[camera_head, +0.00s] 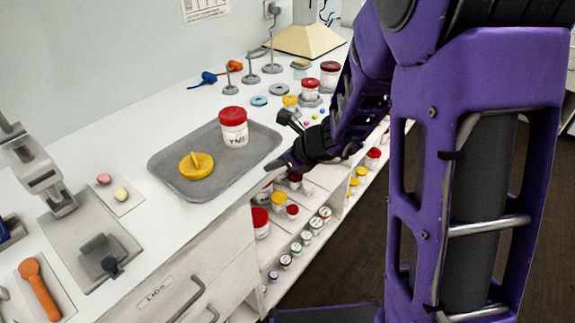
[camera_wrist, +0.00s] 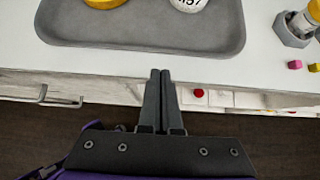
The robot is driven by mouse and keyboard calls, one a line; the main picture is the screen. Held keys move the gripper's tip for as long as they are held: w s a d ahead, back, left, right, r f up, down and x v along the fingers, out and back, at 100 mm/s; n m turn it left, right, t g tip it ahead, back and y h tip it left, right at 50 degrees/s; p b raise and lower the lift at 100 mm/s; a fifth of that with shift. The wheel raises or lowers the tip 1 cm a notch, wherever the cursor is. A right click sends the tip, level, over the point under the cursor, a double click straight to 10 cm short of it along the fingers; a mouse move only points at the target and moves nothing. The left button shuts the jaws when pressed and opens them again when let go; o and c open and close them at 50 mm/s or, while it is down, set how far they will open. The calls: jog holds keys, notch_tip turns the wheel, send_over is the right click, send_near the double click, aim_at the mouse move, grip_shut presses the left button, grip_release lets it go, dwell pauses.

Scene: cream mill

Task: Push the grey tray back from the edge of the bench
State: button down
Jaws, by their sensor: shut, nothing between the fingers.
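The grey tray (camera_head: 220,185) lies on the white bench top close to its front edge in the head view. A white jar with a red lid (camera_head: 233,128) and a yellow round piece (camera_head: 196,166) stand on it. In the wrist view the tray's near rim (camera_wrist: 150,48) runs across the top, and the jar and yellow piece are cut off by the frame. My gripper (camera_wrist: 160,75) is shut and empty, its fingertips at the bench's front edge, apart from the tray rim. In the head view my gripper (camera_head: 283,163) is beside the tray's right front corner; contact cannot be told there.
Behind and right of the tray are small stands, discs and red-lidded jars (camera_head: 310,90). A metal press plate (camera_head: 90,240) and a small board with two pieces (camera_head: 113,193) lie to the left. Open shelves with several jars (camera_head: 279,202) are below. Bench behind the tray is partly clear.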

jog(key=shift+w+a, duration=0.65)
jog(key=shift+a, duration=0.1)
jog(key=p, duration=0.2)
send_near(224, 148)
jog(key=x, duration=0.5)
jog(key=shift+w+a+f, duration=0.1)
jog(key=shift+w+f, duration=0.05)
